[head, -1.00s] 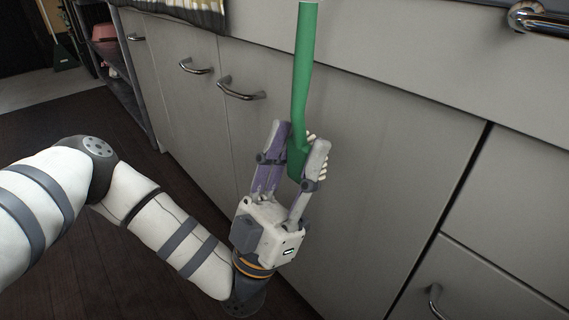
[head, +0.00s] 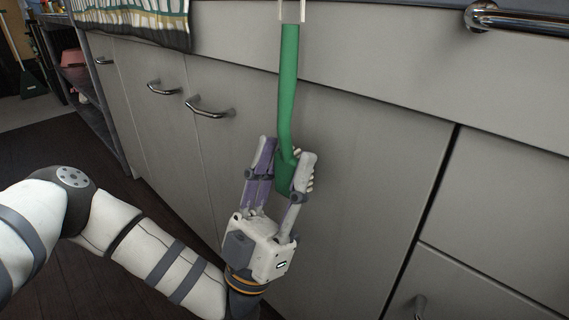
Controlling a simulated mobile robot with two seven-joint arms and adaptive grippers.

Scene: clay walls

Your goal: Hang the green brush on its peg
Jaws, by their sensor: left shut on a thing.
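The green brush (head: 288,90) is upright in front of the grey cabinet fronts, its long handle running to the top of the picture. My left gripper (head: 281,174) is shut on its lower end, from below. Pale bristles show behind the right finger. A pale, bracket-like piece (head: 291,12) is at the handle's upper end. It is cut off by the picture's edge, and I cannot tell whether it is the peg or part of the brush. No other peg shows. My right gripper is out of view.
A chrome rail (head: 520,22) sticks out at the top right. Metal drawer handles (head: 209,108) stand out from the cabinets. A striped cloth (head: 135,20) hangs at the top left. A dark shelf (head: 85,85) is farther left. Dark floor (head: 50,140) lies clear below.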

